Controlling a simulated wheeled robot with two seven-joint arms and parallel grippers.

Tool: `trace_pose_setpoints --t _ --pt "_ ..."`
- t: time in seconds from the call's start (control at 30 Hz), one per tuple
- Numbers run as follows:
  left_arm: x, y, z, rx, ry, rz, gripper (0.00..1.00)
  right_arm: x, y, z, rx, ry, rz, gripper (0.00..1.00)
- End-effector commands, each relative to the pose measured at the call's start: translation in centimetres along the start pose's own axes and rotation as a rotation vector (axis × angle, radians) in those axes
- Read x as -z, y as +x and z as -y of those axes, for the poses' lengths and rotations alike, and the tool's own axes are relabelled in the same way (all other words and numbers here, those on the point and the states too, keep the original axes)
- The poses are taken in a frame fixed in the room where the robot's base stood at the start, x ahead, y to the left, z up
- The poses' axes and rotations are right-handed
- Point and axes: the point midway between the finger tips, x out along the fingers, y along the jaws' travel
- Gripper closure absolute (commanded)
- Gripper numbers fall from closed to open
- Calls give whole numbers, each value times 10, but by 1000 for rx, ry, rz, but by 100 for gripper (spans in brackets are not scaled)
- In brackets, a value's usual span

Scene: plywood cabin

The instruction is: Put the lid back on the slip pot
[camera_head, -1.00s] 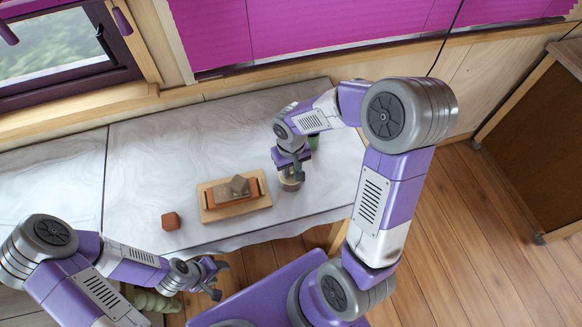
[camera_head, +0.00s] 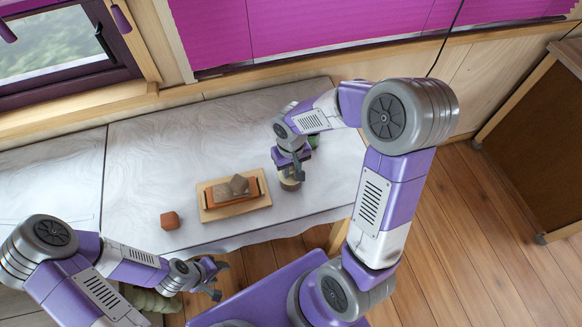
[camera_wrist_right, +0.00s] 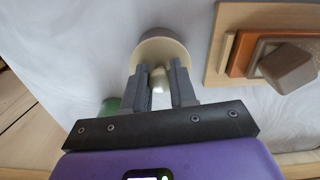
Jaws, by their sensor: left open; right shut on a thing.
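The slip pot (camera_head: 289,184) is a small cream round vessel on the table, right of the wooden board. In the right wrist view a round cream and tan shape (camera_wrist_right: 165,50) shows beyond my fingers, with a pale knob (camera_wrist_right: 159,80) between them. My right gripper (camera_wrist_right: 159,88) is shut on this knob, which looks like the lid's. The lid is at the pot's mouth; I cannot tell whether it is fully seated. In the head view my right gripper (camera_head: 292,176) points down over the pot and partly hides it. My left gripper (camera_head: 217,279) is open and empty, off the table's front edge.
A wooden board (camera_head: 235,209) with an orange-brown block and a grey-brown lump lies left of the pot. A reddish cube (camera_head: 170,220) sits farther left. A green item (camera_wrist_right: 110,105) stands close to my right gripper. The table's left part is clear.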

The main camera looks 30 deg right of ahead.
Motion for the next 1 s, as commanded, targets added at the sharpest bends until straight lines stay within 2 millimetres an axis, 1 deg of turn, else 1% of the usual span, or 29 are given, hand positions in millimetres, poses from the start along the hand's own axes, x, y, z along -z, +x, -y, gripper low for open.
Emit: trace_pose_setpoints --t 0.33,0.37,0.53,0.73,0.77,0.9,1.0 --pt "0 0 0 0 0 0 48 0 0 0 0 0 0 100" --pt "0 0 0 0 0 0 48 0 0 0 0 0 0 71" --pt "0 0 0 0 0 0 48 0 0 0 0 0 0 45" --pt "0 0 0 0 0 0 48 0 0 0 0 0 0 44" --pt "0 0 0 0 0 0 48 0 0 0 0 0 0 41" --pt "0 0 0 0 0 0 48 0 0 0 0 0 0 19" --pt "0 0 0 0 0 0 48 0 0 0 0 0 0 18"
